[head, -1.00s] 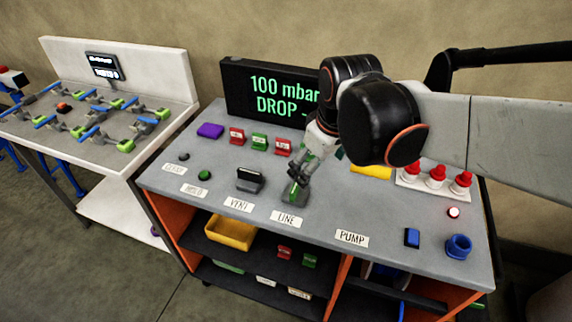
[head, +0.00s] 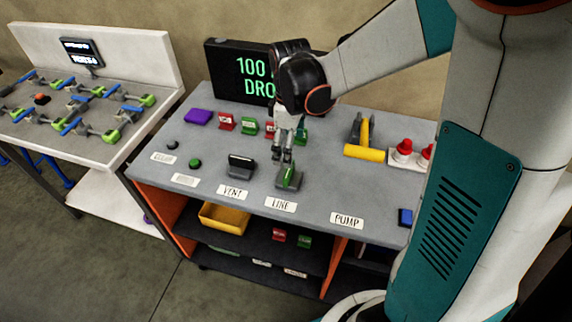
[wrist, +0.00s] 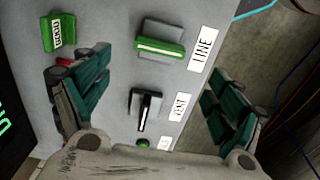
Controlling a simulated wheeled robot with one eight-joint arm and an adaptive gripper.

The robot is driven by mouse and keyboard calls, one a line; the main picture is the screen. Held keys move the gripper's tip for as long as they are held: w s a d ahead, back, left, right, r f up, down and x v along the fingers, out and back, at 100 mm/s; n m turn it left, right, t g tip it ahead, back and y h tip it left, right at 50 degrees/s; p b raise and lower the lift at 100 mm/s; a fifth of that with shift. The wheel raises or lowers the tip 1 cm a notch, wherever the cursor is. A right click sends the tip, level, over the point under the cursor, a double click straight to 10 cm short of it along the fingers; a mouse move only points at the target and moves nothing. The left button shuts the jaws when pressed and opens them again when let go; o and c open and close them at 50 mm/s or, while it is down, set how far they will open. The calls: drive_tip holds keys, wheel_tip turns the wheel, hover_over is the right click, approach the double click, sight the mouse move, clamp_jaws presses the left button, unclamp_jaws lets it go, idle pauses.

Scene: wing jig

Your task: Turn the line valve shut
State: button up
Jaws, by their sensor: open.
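The line valve (head: 289,179) is a grey block with a green handle, behind the LINE label (head: 281,205) on the grey bench. In the wrist view, the line valve's green handle (wrist: 160,46) lies ahead of the fingers, toward the top, beside the LINE label. My gripper (head: 283,157) hangs just behind and above the valve in the head view. Its fingers (wrist: 155,92) are spread wide in the wrist view, with nothing between them but bench and the VENT valve below. I cannot tell whether a finger touches the handle.
The VENT valve (head: 241,166) with a black handle stands left of the line valve. Red and green tagged blocks (head: 249,127) stand behind. A yellow-handled part (head: 364,150) and red-topped pieces (head: 403,150) are to the right. The display (head: 240,75) stands at the back.

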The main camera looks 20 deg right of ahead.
sight(289, 170)
wheel_tip(289, 170, down, 10)
drive_tip(key=b, duration=0.2)
drive_tip(key=shift+b, duration=0.3)
drive_tip(key=c, duration=1)
